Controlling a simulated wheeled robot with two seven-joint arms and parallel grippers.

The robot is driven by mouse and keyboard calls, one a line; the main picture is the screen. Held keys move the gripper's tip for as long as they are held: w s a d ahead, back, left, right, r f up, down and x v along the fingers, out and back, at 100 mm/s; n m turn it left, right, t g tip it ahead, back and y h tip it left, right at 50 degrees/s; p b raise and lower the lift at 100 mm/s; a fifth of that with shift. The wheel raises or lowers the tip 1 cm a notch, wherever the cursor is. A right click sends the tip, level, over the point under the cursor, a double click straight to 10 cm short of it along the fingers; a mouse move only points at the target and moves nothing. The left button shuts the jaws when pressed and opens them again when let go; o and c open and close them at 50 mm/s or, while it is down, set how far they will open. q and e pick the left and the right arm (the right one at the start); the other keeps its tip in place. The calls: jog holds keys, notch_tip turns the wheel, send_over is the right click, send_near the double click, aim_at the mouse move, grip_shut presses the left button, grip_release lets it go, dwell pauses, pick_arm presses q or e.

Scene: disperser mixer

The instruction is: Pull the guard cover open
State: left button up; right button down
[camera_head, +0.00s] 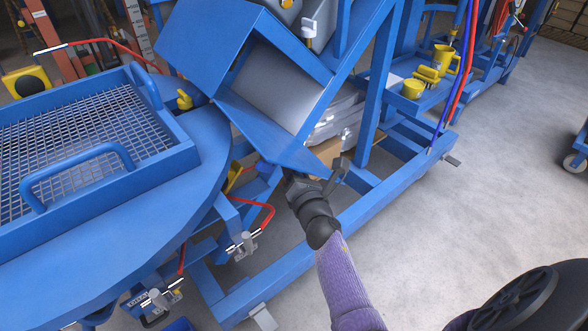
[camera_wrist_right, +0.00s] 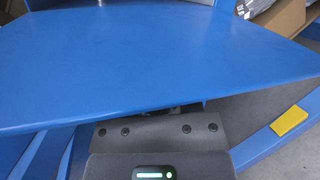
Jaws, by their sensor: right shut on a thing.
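The guard cover (camera_head: 262,135) appears to be the blue sheet-metal panel below the grey curved drum in the head view. It stands tilted, and its lower right corner reaches my right gripper (camera_head: 314,178). In the right wrist view its broad blue face (camera_wrist_right: 170,65) fills the upper half. The dark body of my right gripper shows in that view just below the panel's near edge. The gripper is shut at this edge, with its fingertips mostly hidden by the panel. My left gripper is not in view.
A blue round-edged tank with a mesh grate (camera_head: 85,145) stands at left. Red-handled clamps (camera_head: 245,240) hang at its rim. A blue frame beam (camera_head: 290,275) runs below my right arm. Yellow cups (camera_head: 443,58) sit on a shelf behind. Grey floor (camera_head: 470,200) is open at right.

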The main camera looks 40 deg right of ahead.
aim_at(303, 161)
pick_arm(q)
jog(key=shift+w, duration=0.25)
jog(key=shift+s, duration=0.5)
pick_arm(e)
jog(key=r+p, duration=0.1)
jog(key=p, duration=0.1)
jog(key=d+r+n+y+p, duration=0.1)
jog(key=r+y+p, duration=0.1)
jog(key=p, duration=0.1)
jog(key=shift+d+n+g+p, duration=0.3)
jog(key=shift+d+n, duration=0.05)
jog(key=shift+n, duration=0.05)
jog(key=shift+d+y, duration=0.15)
jog(key=shift+y, duration=0.15)
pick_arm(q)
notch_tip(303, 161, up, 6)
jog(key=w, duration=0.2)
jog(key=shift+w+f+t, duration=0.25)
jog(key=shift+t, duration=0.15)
pick_arm(e)
jog(key=shift+f, duration=0.3)
